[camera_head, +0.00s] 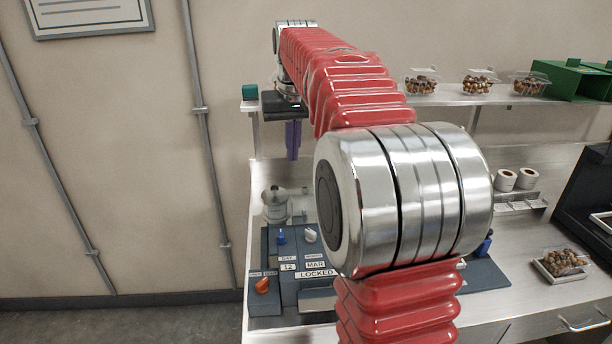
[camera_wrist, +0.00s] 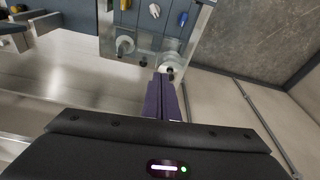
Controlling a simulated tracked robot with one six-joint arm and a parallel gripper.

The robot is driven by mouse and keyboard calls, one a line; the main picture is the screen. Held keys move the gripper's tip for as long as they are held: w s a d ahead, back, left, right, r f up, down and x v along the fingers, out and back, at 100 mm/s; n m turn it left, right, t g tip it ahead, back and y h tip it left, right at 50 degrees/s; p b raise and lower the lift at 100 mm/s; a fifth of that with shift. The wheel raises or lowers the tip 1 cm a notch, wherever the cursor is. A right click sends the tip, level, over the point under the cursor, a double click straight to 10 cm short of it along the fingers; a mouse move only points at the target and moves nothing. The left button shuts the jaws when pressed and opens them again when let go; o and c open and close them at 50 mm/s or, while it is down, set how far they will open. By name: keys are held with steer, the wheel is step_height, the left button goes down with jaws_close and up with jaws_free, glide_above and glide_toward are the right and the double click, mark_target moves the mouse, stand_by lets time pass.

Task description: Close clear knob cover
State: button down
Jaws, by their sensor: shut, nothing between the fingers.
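The dark blue-grey control panel (camera_head: 288,290) sits on the bench, partly behind my arm. The orange knob (camera_wrist: 125,4), pale knob (camera_wrist: 154,10) and blue knob (camera_wrist: 182,19) also show at the top of the wrist view. I cannot clearly make out the clear cover or its position. My gripper (camera_wrist: 163,98), with purple fingers, is shut and empty. In the head view, my gripper (camera_head: 292,141) points down, high above the panel's back area.
A grey cylindrical fitting (camera_head: 275,206) stands behind the panel. A shelf (camera_head: 470,97) holds several clear clamshells (camera_head: 421,83) and a green box (camera_head: 573,80). My arm hides the bench's middle.

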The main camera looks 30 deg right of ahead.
steer(key=w+d+f, duration=0.1)
steer(key=w+d, duration=0.1)
steer(key=d, duration=0.3)
steer(key=w+d+f+m+g, duration=0.1)
steer(key=w+d, duration=0.1)
steer(key=d, duration=0.2)
steer(key=shift+w+d+f, duration=0.3)
steer(key=shift+d+f, duration=0.05)
steer(key=shift+f, duration=0.05)
step_height(320, 180, down, 9)
steer(key=s+a, duration=0.1)
steer(key=s, duration=0.1)
stand_by(0.5)
steer(key=shift+f, duration=0.1)
steer(key=shift+s, duration=0.15)
